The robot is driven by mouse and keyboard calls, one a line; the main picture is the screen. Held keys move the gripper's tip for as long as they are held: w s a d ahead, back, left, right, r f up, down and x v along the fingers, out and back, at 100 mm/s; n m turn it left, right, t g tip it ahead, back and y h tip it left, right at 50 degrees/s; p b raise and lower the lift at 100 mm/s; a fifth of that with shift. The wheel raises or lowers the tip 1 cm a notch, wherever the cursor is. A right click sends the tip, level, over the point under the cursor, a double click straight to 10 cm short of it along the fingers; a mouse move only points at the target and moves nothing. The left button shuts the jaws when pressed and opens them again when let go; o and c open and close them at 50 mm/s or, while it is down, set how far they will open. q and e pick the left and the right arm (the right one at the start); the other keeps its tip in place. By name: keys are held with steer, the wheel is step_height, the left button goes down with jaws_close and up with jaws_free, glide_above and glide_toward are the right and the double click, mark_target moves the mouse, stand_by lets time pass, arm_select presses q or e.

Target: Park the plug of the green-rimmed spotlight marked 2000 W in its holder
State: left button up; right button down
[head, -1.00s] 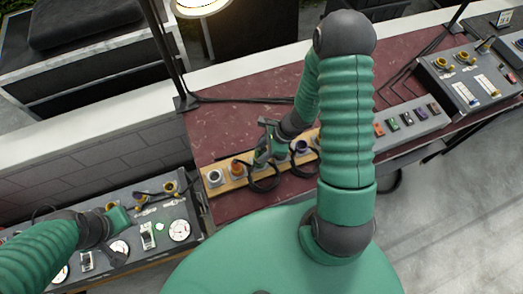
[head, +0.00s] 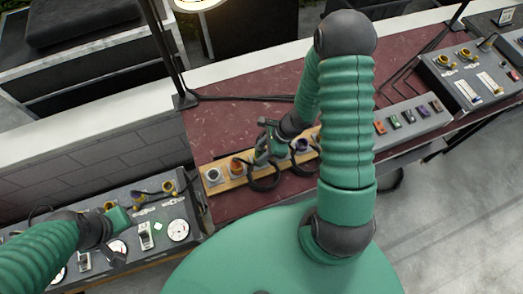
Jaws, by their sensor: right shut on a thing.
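A wooden strip (head: 229,181) on the dark red table carries a row of round holders, among them a white one (head: 213,174), an orange one (head: 236,166) and a purple one (head: 300,145). My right gripper (head: 268,153) is over the middle of this row, shut on a plug that its fingers mostly hide. Black cable loops hang in front of the strip. I cannot tell if the plug touches a holder. My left gripper (head: 121,219) is over the grey panel at lower left; its jaws are unclear. A lit lamp (head: 200,3) is cut off at the top; its rim colour and marking are unreadable.
The grey panel (head: 165,211) at lower left has dials, switches and yellow knobs. A grey box with coloured switches (head: 409,121) and a control box (head: 466,77) stand at right. A dark stand (head: 180,98) rises behind the strip. The red table (head: 235,110) behind the strip is mostly clear.

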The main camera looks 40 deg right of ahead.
mark_target(259, 149)
steer(key=shift+f+b, duration=0.45)
steer(key=c, duration=0.5)
jaws_free()
steer(key=shift+r, duration=0.1)
steer(key=shift+r+p, duration=2.15)
steer(key=shift+r, duration=0.3)
